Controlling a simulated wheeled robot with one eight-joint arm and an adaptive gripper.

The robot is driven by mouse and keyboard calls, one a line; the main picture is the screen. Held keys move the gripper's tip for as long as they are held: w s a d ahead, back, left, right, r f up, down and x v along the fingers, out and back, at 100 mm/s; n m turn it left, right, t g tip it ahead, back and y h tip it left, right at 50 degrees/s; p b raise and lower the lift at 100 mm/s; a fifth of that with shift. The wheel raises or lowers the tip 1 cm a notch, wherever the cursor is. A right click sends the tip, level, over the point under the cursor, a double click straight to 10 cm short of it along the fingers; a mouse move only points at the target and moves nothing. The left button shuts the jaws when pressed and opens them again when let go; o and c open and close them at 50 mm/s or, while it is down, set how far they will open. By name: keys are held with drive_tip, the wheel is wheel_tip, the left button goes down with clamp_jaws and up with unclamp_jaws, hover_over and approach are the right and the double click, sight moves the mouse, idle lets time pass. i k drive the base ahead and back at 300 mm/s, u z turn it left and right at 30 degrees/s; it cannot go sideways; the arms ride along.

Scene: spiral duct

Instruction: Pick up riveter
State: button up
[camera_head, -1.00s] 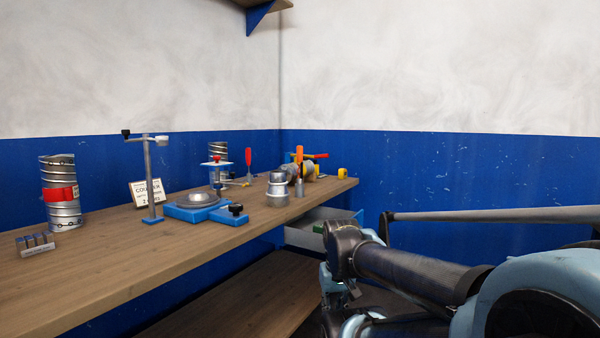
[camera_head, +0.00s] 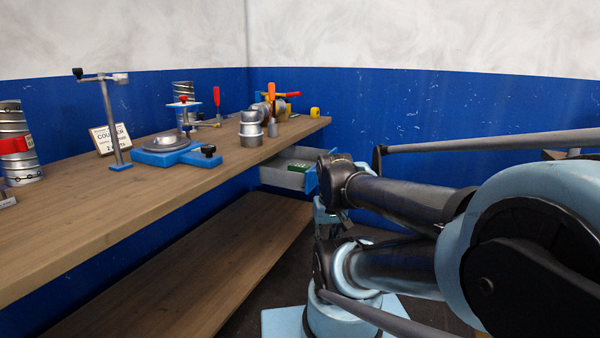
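No riveter shows clearly. Small hand tools with orange and red handles (camera_head: 272,94) stand near the bench's far right end, among metal duct fittings. One of them may be the riveter, but they are too small to tell. My arm folds in from the right, in front of the open drawer. What looks like my gripper (camera_head: 330,218) hangs below the dark wrist joint, lower than the bench top and well apart from the tools. Its fingers are too small and dark to read.
The wooden bench (camera_head: 110,215) runs along the left wall, with a lower shelf (camera_head: 215,275). On it stand a blue-based fixture (camera_head: 165,155), a metal post (camera_head: 112,120), a sign (camera_head: 108,138), a spiral duct (camera_head: 15,150) and a yellow item (camera_head: 314,112). A grey drawer (camera_head: 283,177) is open under the far end.

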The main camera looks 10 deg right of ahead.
sight(271, 85)
drive_tip(key=k, duration=0.4)
drive_tip(key=z, duration=0.6)
drive_tip(key=i, duration=1.8)
drive_tip(key=u, duration=0.25)
